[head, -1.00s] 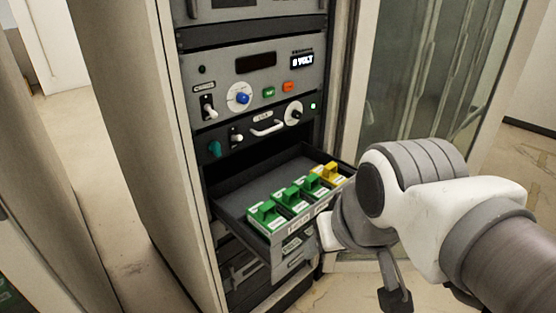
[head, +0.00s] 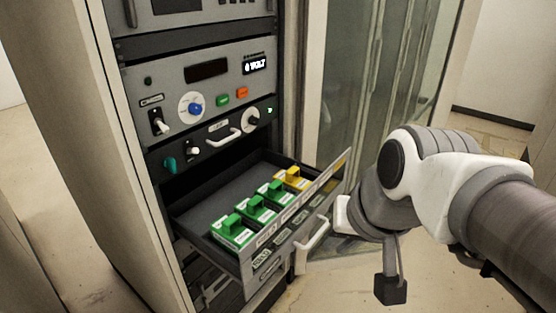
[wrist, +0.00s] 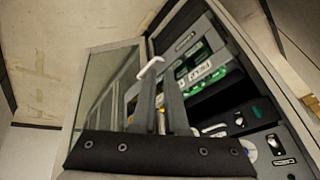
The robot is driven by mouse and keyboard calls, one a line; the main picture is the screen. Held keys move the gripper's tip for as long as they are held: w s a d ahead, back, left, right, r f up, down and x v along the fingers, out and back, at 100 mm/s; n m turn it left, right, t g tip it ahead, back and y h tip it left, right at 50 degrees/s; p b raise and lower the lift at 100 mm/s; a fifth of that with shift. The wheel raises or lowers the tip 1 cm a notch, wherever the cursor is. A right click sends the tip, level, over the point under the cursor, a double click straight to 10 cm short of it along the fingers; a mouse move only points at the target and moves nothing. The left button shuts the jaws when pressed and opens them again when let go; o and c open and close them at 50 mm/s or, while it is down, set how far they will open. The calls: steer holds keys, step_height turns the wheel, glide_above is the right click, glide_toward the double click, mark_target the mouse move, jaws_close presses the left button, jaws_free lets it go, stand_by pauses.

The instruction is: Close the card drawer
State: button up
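The card drawer (head: 205,203) stands pulled out of the equipment rack. Several cards with green handles (head: 256,207) and one with a yellow handle (head: 292,179) stand in a row near its front. A white bar handle (head: 313,243) is on the drawer front; a white handle (wrist: 150,68) also shows near my fingertips in the wrist view. My gripper (wrist: 160,78) has its two grey fingers close together, with a narrow gap lower down. I see nothing held. In the head view my arm hides most of the gripper, to the right of the drawer front.
Above the drawer are panels with knobs, switches and a small white handle (head: 221,138). A glass-fronted cabinet (head: 365,110) stands to the right. Open floor (head: 345,285) shows in front of and below the drawer.

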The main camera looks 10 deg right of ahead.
steer(key=w+m, duration=0.2)
steer(key=w+d+f+m+y, duration=0.1)
steer(key=w+m, duration=0.1)
steer(key=m, duration=0.1)
steer(key=w+m+y, duration=0.1)
steer(key=w+m, duration=0.1)
steer(key=shift+w+d+f+m+g, duration=0.15)
steer(key=shift+w+d+m+g, duration=0.15)
steer(key=shift+w+d, duration=0.1)
jaws_close()
steer(key=m+t+y+b, duration=0.15)
steer(key=m+y, duration=0.25)
steer(key=m, duration=1.3)
glide_toward(309, 219)
steer(key=s+d+r, duration=0.2)
steer(key=s+d, duration=0.3)
steer(key=shift+t, duration=0.25)
steer(key=x, duration=0.4)
steer(key=r+b+x, duration=0.1)
steer(key=x, duration=0.2)
steer(key=a+x, duration=0.1)
steer(key=x, duration=0.3)
steer(key=shift+w+a, duration=0.3)
steer(key=shift+w, duration=0.15)
steer(key=shift+w+a, duration=0.5)
steer(key=shift+w, duration=0.05)
